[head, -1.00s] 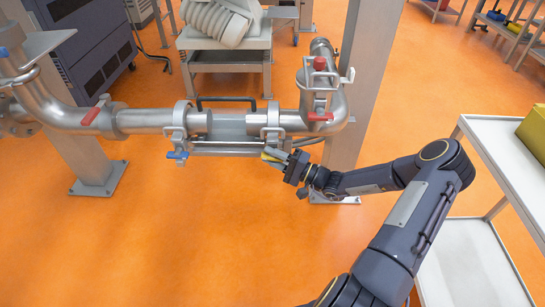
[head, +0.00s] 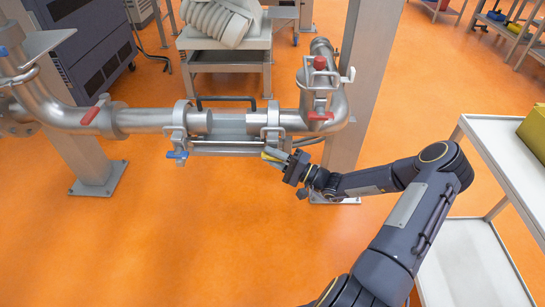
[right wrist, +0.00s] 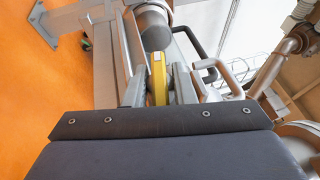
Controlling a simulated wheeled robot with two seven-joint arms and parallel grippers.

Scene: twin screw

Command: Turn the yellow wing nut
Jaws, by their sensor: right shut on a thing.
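The yellow wing nut (head: 268,157) shows as a small yellow patch at the lower right clamp of the pipe section in the head view. In the right wrist view the yellow wing nut (right wrist: 158,78) is a narrow upright yellow bar between the two grey fingers. My right gripper (head: 274,157) reaches it from the lower right, and its fingers (right wrist: 158,88) are shut on it. The fingers partly cover the nut in the head view. My left gripper is not in view.
A blue wing nut (head: 177,155) sits on the left clamp. Steel pipes with red handles (head: 320,116) run across, and a black handle (head: 226,98) tops the middle section. A grey post (head: 355,90) stands close behind my right arm. A white cart (head: 500,135) stands at the right.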

